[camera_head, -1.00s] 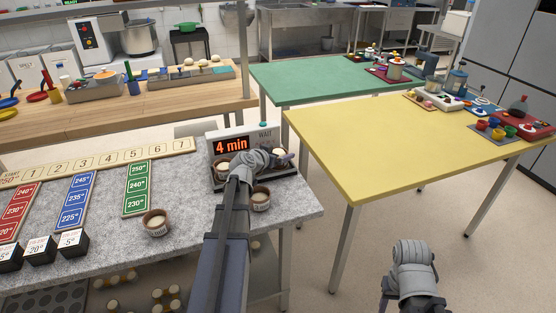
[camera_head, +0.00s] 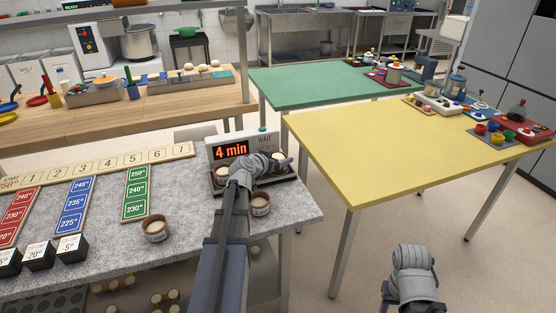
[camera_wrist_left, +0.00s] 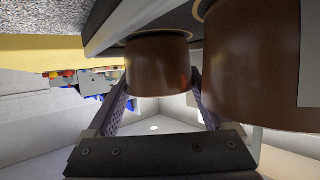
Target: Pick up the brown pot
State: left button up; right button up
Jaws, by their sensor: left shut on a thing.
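Several brown pots with pale tops are on the granite counter. One brown pot (camera_wrist_left: 158,62) is between the two fingers of my left gripper (camera_wrist_left: 160,105), which is shut on it. In the head view my left gripper (camera_head: 282,163) is over the dark stand in front of the timer, and its wrist partly hides that pot. Another brown pot (camera_wrist_left: 250,70) is close beside it in the wrist view. One pot (camera_head: 221,174) is left of the gripper, one (camera_head: 261,205) nearer the counter edge, and one (camera_head: 155,229) farther left. My right arm shows at lower right; its fingertips cannot be made out.
The timer display (camera_head: 231,150) reads "4 min" behind the pots. Coloured temperature strips, such as the green one (camera_head: 135,192), and black blocks (camera_head: 70,247) lie to the left. A yellow table (camera_head: 400,150) stands right, mostly clear, with items at its far side.

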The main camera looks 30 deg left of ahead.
aim_at(278, 156)
pick_arm(q)
notch_tip(278, 156, up, 10)
jog(key=p, duration=0.9)
jog(key=shift+p, duration=0.35)
jog(key=shift+f, duration=0.1)
